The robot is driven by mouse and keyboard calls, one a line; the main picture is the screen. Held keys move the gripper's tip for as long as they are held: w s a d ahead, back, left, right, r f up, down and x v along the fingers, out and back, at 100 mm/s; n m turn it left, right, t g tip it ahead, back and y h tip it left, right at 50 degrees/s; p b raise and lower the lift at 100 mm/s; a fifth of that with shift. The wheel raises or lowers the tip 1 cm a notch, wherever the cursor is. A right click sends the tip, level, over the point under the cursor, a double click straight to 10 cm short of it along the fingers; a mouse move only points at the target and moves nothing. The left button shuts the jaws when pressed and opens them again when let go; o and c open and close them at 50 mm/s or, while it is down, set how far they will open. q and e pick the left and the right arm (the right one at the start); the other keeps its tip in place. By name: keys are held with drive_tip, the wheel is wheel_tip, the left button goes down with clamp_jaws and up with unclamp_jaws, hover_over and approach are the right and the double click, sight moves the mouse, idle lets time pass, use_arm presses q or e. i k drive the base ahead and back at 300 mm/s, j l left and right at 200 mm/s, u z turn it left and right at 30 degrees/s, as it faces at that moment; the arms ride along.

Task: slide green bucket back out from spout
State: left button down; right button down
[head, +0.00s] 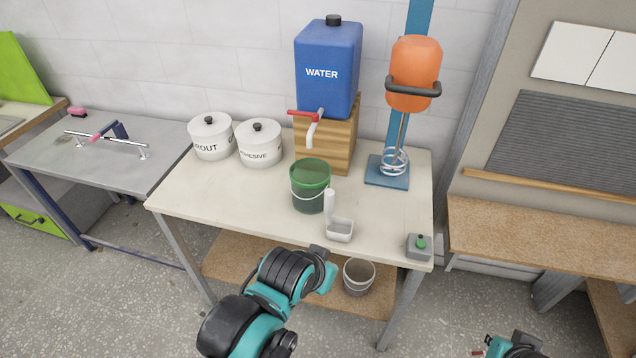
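The green bucket (309,199) stands upright on the pale worktable, with a thin light handle hanging down its front. The white spout (312,132) of the blue water tank (328,68) ends just above the bucket's back rim in the picture. I cannot tell how far under it the bucket sits. A red lever (303,113) is on the spout. My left gripper (326,268) is at the table's front edge, in front of the bucket and apart from it; its fingers are not clear. My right gripper (482,351) is partly visible at the bottom edge, away from the table.
A light grey scoop (340,228) with an upright handle stands right beside the bucket's front. A small grey box with a green knob (420,243) is at the front right corner. Two white canisters (260,145) stand left; an orange mixer (413,75) stands right. The table's front left is clear.

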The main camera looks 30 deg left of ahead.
sight(309, 177)
drive_tip(key=i+j, duration=0.15)
drive_tip(key=j, duration=0.85)
drive_tip(key=i+j+z, duration=0.15)
drive_tip(key=j, duration=1.9)
drive_tip(key=i+z, duration=0.05)
